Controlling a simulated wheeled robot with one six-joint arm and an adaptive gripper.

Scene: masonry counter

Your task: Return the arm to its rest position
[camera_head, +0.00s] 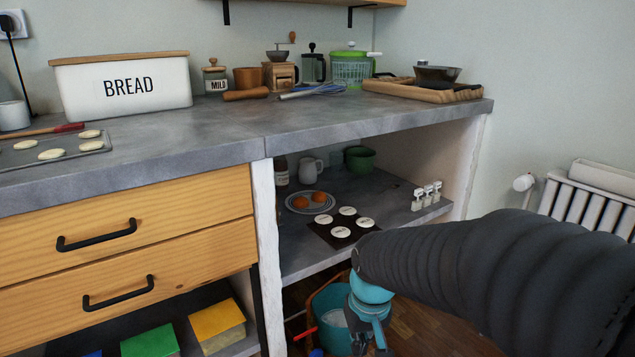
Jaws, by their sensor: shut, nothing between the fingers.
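My arm, in a dark ribbed sleeve, reaches in from the right edge of the head view. It ends in a teal wrist and my gripper (372,335), which points down at the bottom of the picture. The gripper looks shut, with nothing seen in it. It is in front of the lower shelf and overlaps a teal bucket (333,318) on the floor behind it. I cannot tell the gap between gripper and bucket. The fingertips are small and partly unclear.
The grey counter (215,140) holds a bread box (125,87), a wooden tray (420,92) and a baking tray (50,148). The shelf below (290,255) holds a plate (310,204) and several white discs on a dark mat. A radiator (590,203) stands right.

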